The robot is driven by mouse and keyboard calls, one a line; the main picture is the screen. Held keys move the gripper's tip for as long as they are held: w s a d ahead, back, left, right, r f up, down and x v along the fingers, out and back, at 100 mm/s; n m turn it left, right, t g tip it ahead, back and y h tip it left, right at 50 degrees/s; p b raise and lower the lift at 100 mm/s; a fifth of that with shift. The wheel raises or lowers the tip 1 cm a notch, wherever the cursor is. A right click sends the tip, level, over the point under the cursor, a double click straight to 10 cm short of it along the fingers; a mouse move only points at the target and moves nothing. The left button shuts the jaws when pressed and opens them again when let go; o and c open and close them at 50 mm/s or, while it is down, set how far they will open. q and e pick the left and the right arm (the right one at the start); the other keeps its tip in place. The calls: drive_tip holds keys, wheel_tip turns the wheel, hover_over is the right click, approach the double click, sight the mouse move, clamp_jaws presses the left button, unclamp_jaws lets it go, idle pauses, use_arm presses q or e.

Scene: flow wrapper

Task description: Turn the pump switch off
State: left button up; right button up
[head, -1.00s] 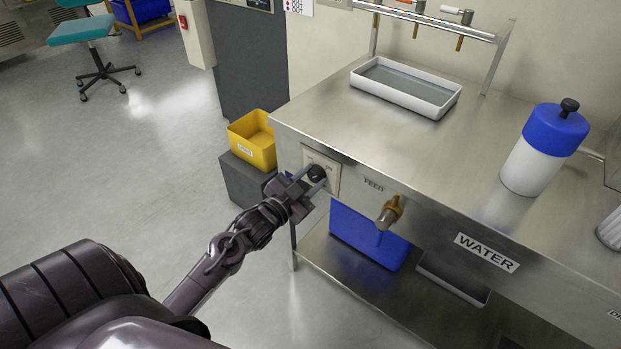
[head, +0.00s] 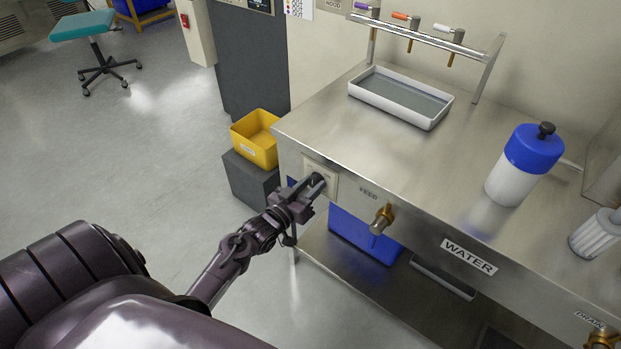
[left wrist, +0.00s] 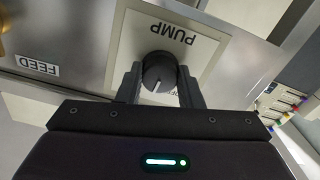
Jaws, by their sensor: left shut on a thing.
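The pump switch is a round black knob (left wrist: 160,72) with a white pointer line, on a pale plate (left wrist: 138,30) marked PUMP in the left wrist view. In the head view the plate (head: 323,172) is on the bench's front panel, left of the FEED label. My left gripper (left wrist: 158,85) is shut on the knob, one finger on each side. In the head view my left gripper (head: 316,187) hides much of the knob. Part of the plate's lettering is hidden by the fingers. My right gripper is not in view.
A brass feed tap (head: 382,218) juts from the panel to the right of the switch. A yellow bin (head: 256,150) stands on a grey block (head: 246,178) at left. A white tray (head: 440,112) and a blue-topped bottle (head: 525,165) stand on the bench.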

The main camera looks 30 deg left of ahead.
use_arm(q)
drive_tip(key=n+p, duration=0.1)
drive_tip(key=n, duration=0.1)
drive_tip(key=n+p, duration=0.2)
drive_tip(key=shift+r+n, duration=0.2)
drive_tip(key=shift+n, duration=0.2)
drive_tip(key=shift+n+p, duration=0.6)
drive_tip(key=shift+n, duration=0.2)
drive_tip(key=shift+f+n+p, duration=0.15)
drive_tip(key=shift+n+p, duration=0.7)
drive_tip(key=shift+n, duration=0.85)
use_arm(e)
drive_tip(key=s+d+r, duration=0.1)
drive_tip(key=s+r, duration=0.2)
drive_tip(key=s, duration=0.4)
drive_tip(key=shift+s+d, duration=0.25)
use_arm(q)
drive_tip(key=o, duration=1)
drive_tip(key=shift+s, duration=0.1)
drive_tip(key=s, duration=0.7)
drive_tip(key=shift+s+a, duration=0.3)
